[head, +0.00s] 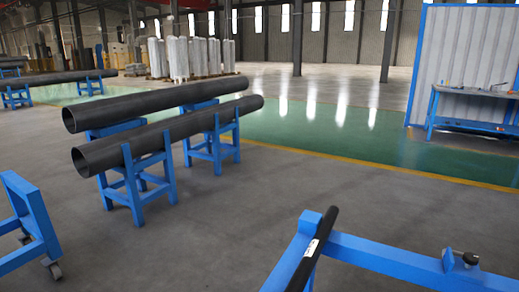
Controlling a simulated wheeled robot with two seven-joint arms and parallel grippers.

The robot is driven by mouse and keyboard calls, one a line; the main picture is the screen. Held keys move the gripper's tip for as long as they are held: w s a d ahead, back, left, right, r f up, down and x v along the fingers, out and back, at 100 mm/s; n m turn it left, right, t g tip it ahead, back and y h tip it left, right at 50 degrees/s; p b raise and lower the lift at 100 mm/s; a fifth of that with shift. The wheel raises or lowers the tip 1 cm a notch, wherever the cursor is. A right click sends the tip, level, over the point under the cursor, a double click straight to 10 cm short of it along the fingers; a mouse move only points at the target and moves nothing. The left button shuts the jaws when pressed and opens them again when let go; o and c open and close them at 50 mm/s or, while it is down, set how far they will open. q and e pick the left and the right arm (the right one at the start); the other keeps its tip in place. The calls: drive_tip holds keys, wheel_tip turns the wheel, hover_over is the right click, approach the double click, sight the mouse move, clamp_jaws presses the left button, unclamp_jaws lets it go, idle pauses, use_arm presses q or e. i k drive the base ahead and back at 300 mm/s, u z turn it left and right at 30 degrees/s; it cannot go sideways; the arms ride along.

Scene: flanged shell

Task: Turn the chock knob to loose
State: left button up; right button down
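A small dark knob (469,258) sits on a blue block (448,259) on top of a blue beam at the lower right; it looks like the chock knob. Its loose or tight setting is too small to tell. A dark bar (322,235) with a white label lies across the near left end of the same blue frame (378,259). Neither of my grippers is in view.
Two long dark pipes (160,100) rest on blue stands (135,186) at mid left. A blue wheeled cart (35,222) stands at the lower left. A blue workbench (470,95) stands before a white corrugated panel. The grey floor (250,215) between is clear.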

sight(470, 258)
drive_tip(key=u, duration=1.65)
drive_tip(key=i, duration=2.95)
drive_tip(key=z, duration=2.85)
drive_tip(key=i, duration=2.75)
drive_tip(key=z, duration=2.6)
